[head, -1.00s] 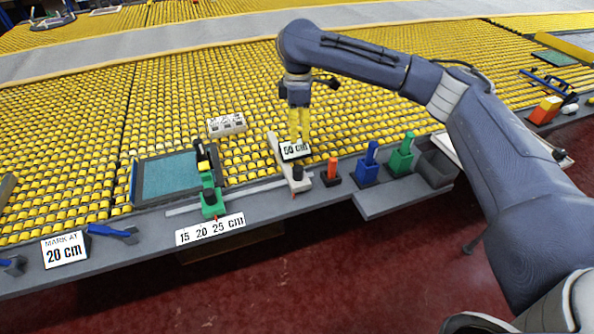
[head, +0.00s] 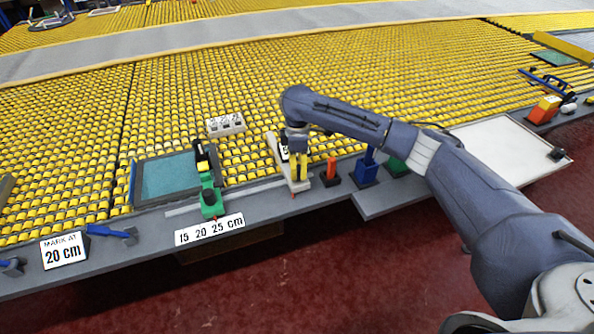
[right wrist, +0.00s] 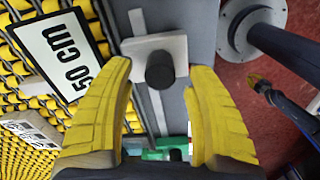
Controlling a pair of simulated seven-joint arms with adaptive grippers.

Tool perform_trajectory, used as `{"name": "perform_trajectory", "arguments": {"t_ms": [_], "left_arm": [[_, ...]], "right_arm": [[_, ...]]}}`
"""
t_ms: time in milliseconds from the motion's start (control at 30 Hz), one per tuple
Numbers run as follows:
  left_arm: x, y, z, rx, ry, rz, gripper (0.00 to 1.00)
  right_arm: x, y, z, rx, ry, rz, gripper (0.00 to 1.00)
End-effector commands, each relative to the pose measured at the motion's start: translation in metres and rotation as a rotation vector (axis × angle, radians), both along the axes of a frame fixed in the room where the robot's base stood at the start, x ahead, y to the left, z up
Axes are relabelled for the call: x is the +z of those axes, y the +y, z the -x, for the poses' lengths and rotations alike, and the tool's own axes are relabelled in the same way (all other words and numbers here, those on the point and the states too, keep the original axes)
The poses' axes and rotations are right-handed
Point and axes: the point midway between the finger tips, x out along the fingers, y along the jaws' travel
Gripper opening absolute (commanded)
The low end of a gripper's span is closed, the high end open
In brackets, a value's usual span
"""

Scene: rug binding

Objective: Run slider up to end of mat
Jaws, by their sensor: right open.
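The slider is a pale block (head: 300,187) at the right end of the rail (head: 265,188) along the bench's front edge. Its black knob (right wrist: 160,69) shows in the right wrist view. My right gripper (head: 298,179) is low over the slider, pointing down. In the right wrist view my open yellow fingers (right wrist: 160,75) stand on either side of the knob, with gaps. The teal mat (head: 170,177) lies in a dark frame to the left. A green carriage (head: 211,205) stands near its front right corner.
The 50 cm sign (right wrist: 68,52) stands beside the slider. An orange peg (head: 331,171) and a blue block (head: 366,171) are just right of it. Scale label (head: 210,229) and 20 cm sign (head: 64,250) are at the front. The rail between carriage and slider looks clear.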

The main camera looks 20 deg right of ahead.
Motion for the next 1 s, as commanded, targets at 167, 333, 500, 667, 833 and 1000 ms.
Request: {"name": "perform_trajectory", "arguments": {"t_ms": [167,333,500,667,833,1000], "left_arm": [[0.0,0.0,0.0,0.0,0.0,0.0,0.0],[0.0,0.0,0.0,0.0,-0.001,0.0,0.0],[0.0,0.0,0.0,0.0,-0.001,0.0,0.0],[0.0,0.0,0.0,0.0,-0.001,0.0,0.0],[0.0,0.0,0.0,0.0,-0.001,0.0,0.0],[0.0,0.0,0.0,0.0,-0.001,0.0,0.0]], "right_arm": [[-0.015,0.0,0.0,0.0,0.001,0.0,0.55],[-0.021,0.0,0.0,0.0,0.0,0.0,0.55],[-0.022,0.0,0.0,0.0,0.0,0.0,0.55],[-0.022,0.0,0.0,0.0,0.0,0.0,0.57],[-0.022,0.0,0.0,0.0,0.0,0.0,0.37],[-0.022,0.0,0.0,0.0,0.0,0.0,0.18]]}}
